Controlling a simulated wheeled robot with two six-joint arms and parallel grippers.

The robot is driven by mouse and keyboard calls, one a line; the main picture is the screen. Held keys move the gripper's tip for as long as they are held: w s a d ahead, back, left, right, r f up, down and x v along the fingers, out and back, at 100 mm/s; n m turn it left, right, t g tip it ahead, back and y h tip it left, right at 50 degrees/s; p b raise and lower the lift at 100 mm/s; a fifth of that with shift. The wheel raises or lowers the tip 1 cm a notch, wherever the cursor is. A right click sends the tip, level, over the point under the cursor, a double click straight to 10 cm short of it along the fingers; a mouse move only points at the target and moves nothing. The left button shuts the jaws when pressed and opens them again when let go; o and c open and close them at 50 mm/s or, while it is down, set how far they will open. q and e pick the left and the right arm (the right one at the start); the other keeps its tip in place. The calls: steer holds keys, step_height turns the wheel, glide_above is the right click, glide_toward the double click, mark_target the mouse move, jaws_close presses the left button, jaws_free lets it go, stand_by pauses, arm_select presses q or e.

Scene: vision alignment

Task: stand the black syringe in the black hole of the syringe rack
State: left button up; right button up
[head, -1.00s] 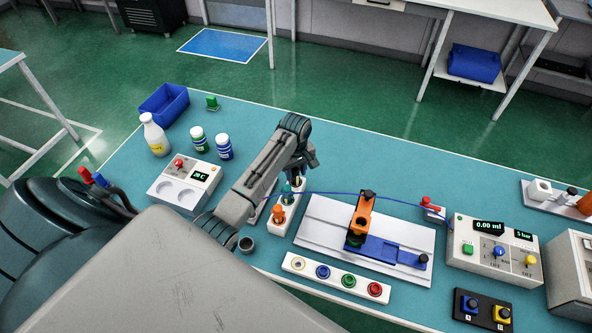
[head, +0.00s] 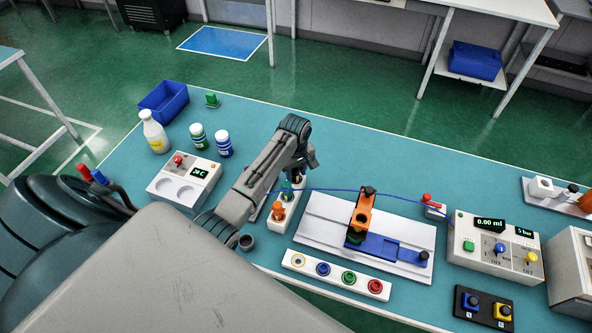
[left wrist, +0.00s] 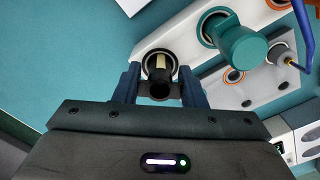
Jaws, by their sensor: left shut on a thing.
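The white syringe rack (head: 270,226) lies near the middle of the table. An orange syringe (head: 278,211) and a teal syringe (head: 287,193) stand in it; the teal one shows beside my fingers in the left wrist view (left wrist: 240,43). My left gripper (head: 297,178) is at the rack's far end. In the left wrist view, my left gripper (left wrist: 160,86) is shut on the black syringe (left wrist: 160,90), seen nearly end-on at the rack's end. A dark ring lies right behind it; I cannot tell how deep the tip sits. My right gripper is not in view.
A white plate with an orange and blue fixture (head: 362,215) is right of the rack. A strip of coloured buttons (head: 336,274) lies in front. A blue cable crosses close to the gripper. Bottles (head: 155,135) and a blue bin (head: 165,101) stand back left.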

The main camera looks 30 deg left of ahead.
arm_select(q)
steer(key=shift+f, duration=0.3)
stand_by(0.5)
steer(key=o, duration=1.5)
steer(key=shift+c, duration=0.2)
steer(key=shift+r+p, duration=0.55)
steer(key=shift+r, duration=2.95)
